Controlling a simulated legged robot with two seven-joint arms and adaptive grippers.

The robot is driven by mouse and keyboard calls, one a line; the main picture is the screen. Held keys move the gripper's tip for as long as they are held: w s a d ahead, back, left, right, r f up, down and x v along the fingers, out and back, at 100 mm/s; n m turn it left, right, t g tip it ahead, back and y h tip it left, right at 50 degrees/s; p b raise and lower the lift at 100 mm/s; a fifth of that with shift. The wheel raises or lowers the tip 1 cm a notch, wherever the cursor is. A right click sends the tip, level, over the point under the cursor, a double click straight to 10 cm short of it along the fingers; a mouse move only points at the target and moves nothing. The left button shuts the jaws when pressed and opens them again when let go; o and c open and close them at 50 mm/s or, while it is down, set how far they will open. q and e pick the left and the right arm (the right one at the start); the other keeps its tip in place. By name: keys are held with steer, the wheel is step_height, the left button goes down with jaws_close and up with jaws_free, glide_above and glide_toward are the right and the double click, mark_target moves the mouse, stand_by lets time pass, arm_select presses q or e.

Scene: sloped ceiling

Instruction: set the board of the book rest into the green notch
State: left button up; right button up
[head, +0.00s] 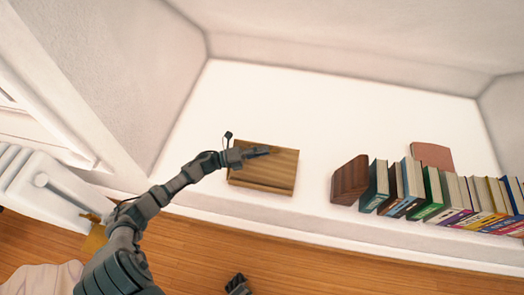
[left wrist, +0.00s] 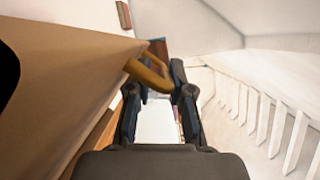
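A flat wooden piece (head: 262,178) with a striped grain lies on the white ledge in the head view. It may be part of the book rest. My left gripper (head: 262,151) is over its upper edge. In the left wrist view the fingers (left wrist: 160,105) stand apart, with white surface showing between them. A brown curved bar (left wrist: 150,76) crosses near the fingertips; whether it touches them I cannot tell. A large tan wooden surface (left wrist: 60,75) fills the left side. My right gripper (head: 238,285) barely shows at the bottom of the head view. I see no green notch.
A dark wood block (head: 350,180) stands at the left end of a row of several books (head: 440,192). A reddish-brown panel (head: 432,155) is behind them. The white ledge (head: 300,110) is clear at the back. A white radiator (head: 45,195) is at the left.

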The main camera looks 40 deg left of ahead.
arm_select(q)
steer(key=v, duration=1.2)
steer(key=shift+f, duration=0.1)
